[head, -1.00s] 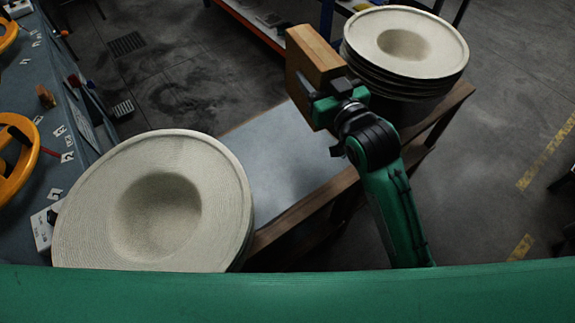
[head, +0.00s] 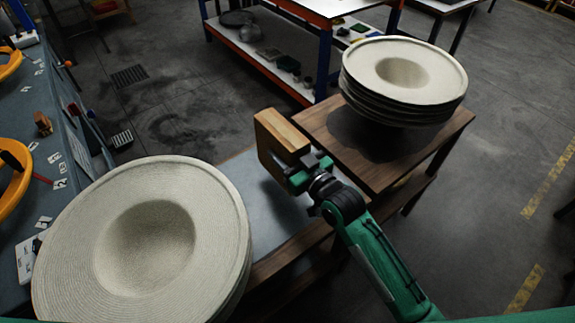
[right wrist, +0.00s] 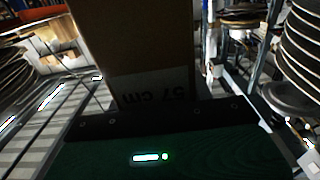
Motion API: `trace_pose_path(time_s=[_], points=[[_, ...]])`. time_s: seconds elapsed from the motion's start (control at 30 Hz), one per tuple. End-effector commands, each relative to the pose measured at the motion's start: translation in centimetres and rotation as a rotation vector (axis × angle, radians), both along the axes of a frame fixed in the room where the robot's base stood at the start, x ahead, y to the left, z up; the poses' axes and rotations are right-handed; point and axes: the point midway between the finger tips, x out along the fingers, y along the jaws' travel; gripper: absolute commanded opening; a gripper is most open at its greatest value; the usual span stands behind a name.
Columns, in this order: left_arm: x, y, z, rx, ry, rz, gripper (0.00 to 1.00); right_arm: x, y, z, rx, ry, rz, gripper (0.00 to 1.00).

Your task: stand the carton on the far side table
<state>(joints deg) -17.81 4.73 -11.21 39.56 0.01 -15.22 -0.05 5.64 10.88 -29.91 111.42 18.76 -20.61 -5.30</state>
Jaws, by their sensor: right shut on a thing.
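The carton (head: 283,133) is a tan-brown box. My right gripper (head: 310,172) is shut on it and holds it up in the middle of the head view. In the right wrist view the carton (right wrist: 135,45) rises in front of the gripper, with an upside-down "57 cm" label. A brown wooden side table (head: 345,140) stands just right of and beyond the carton, with a bare near-left corner. The carton appears over the grey surface beside that table; its exact height is hard to tell. My left gripper is not in view.
A stack of pale hats (head: 405,75) covers the back of the wooden table. Another hat stack (head: 145,245) fills the near left. A blue-and-orange rack (head: 310,55) stands behind. A workbench (head: 75,150) with yellow rings runs along the left.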

Motion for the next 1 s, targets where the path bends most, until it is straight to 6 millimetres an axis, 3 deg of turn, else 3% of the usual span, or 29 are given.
trace_pose_path(time_s=[0.4,0.83,0.87,0.97,1.0], points=[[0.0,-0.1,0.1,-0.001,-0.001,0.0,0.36,0.0,0.0,-4.9,-0.001,0.001,0.0,0.22],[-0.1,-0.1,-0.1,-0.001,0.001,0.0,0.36,0.0,0.0,-5.6,0.0,-0.002,0.0,0.22],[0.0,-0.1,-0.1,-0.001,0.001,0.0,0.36,0.0,0.0,-5.7,-0.001,-0.001,0.0,0.53],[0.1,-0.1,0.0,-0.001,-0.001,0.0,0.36,0.0,0.0,-5.6,-0.001,-0.001,0.0,0.72],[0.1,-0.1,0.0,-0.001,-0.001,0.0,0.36,0.0,0.0,-5.6,0.0,-0.001,0.0,0.73]])
